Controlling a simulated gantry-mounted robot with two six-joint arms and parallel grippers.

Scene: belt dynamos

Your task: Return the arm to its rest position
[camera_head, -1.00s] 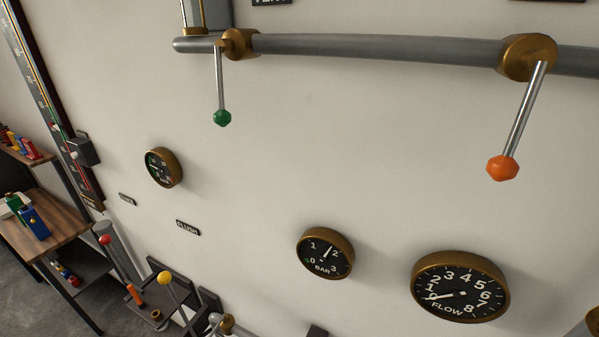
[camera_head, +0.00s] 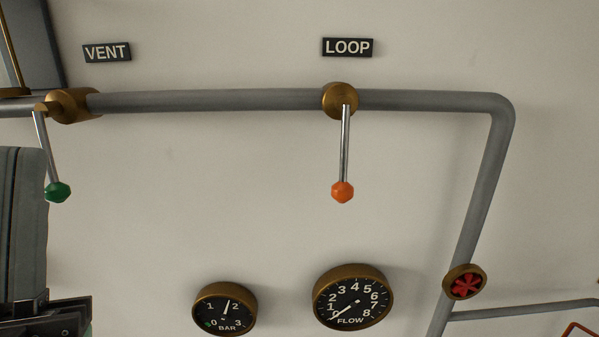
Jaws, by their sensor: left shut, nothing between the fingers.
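My left gripper (camera_head: 62,316) is a dark block at the bottom left corner, with part of my grey left arm above it. It is shut and holds nothing, and the picture's edge cuts it off. It appears apart from the valve levers and gauges. My right gripper is not in view.
A grey pipe (camera_head: 220,101) crosses the wall, with a green-knobbed lever (camera_head: 58,192) under VENT and an orange-knobbed lever (camera_head: 343,191) under LOOP, both hanging down. Below are the BAR gauge (camera_head: 225,309), the FLOW gauge (camera_head: 353,297) and a red handwheel (camera_head: 464,283).

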